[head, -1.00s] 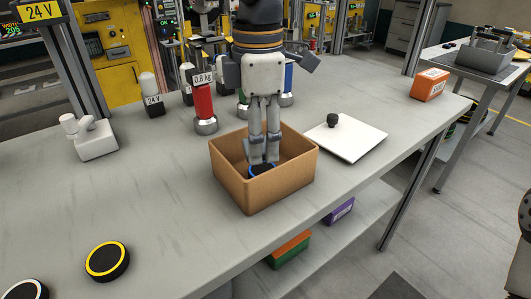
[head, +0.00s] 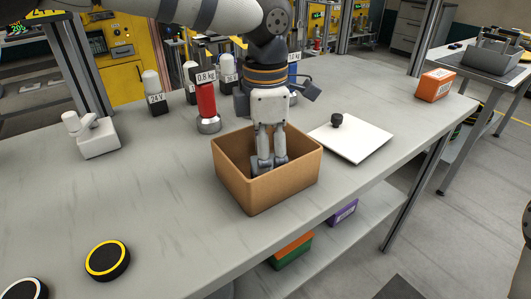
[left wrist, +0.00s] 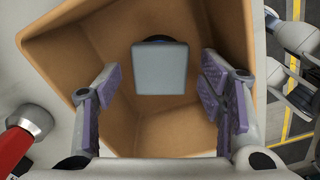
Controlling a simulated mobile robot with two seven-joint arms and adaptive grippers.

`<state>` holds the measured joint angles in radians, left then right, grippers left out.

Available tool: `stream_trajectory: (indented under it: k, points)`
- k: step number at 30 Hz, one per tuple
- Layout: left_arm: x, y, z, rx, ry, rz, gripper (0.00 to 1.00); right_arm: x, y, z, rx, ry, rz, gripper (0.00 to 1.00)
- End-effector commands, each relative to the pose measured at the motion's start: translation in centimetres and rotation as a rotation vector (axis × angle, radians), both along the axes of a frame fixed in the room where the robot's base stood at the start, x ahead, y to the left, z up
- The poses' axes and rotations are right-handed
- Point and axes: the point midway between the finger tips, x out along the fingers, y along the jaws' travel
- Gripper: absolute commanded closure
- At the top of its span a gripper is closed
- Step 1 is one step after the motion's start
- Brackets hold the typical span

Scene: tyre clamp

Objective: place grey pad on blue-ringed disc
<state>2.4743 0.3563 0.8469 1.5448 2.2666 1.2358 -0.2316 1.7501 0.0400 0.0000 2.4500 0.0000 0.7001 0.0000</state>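The grey pad (left wrist: 160,68) is a pale square inside the brown open box, seen from above in the left wrist view. A dark rounded edge (left wrist: 158,38) shows just behind it, likely the disc; no blue ring is visible now. I cannot tell how squarely the pad rests on it. My left gripper (head: 269,163) reaches down into the box (head: 270,190). In the left wrist view its purple-padded fingers (left wrist: 160,95) are apart, with gaps on both sides of the pad.
The box walls surround my left fingers. A white plate with a black knob (head: 350,140) lies right of the box. A red 0.8 kg cylinder (head: 206,102) stands behind left. A yellow-ringed disc (head: 107,260) lies front left. An orange box (head: 433,85) stands at the far right.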

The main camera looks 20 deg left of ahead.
Motion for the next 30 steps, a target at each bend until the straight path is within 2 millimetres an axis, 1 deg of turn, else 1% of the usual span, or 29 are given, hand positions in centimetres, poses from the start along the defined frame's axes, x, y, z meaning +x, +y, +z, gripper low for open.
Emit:
stream_trajectory:
  k: [5,7,8,12,15,19,21,24,30]
  points:
    - [0.0,0.0,0.3,-0.001,0.000,0.001,0.37,-0.1,0.0,-0.1,0.000,0.003,0.000,0.46]
    - [0.1,0.0,1.4,-0.002,-0.003,0.002,0.37,0.0,0.0,0.0,0.000,0.001,0.000,0.46]
    - [0.1,0.0,2.1,-0.001,-0.004,0.002,0.37,0.0,0.0,0.0,0.000,0.000,0.000,0.46]
    - [0.1,-0.1,6.1,-0.004,-0.006,0.002,0.37,0.1,0.0,0.1,0.000,-0.003,0.000,0.46]
    - [0.1,0.0,8.7,-0.001,-0.004,0.002,0.37,0.1,0.0,0.1,0.000,-0.003,0.000,0.46]
    - [0.1,-0.1,11.1,-0.002,-0.001,0.002,0.37,0.1,0.0,0.1,0.000,-0.002,0.000,0.46]
    - [0.0,0.0,11.8,0.000,0.001,0.000,0.37,0.1,0.0,0.1,0.000,-0.002,0.000,0.46]
    - [0.0,0.0,12.3,0.000,0.002,-0.001,0.37,0.1,0.0,0.1,0.000,-0.002,0.000,0.46]
    - [0.0,0.0,12.3,0.000,0.002,-0.001,0.37,0.1,0.0,0.1,0.000,-0.002,0.000,0.46]
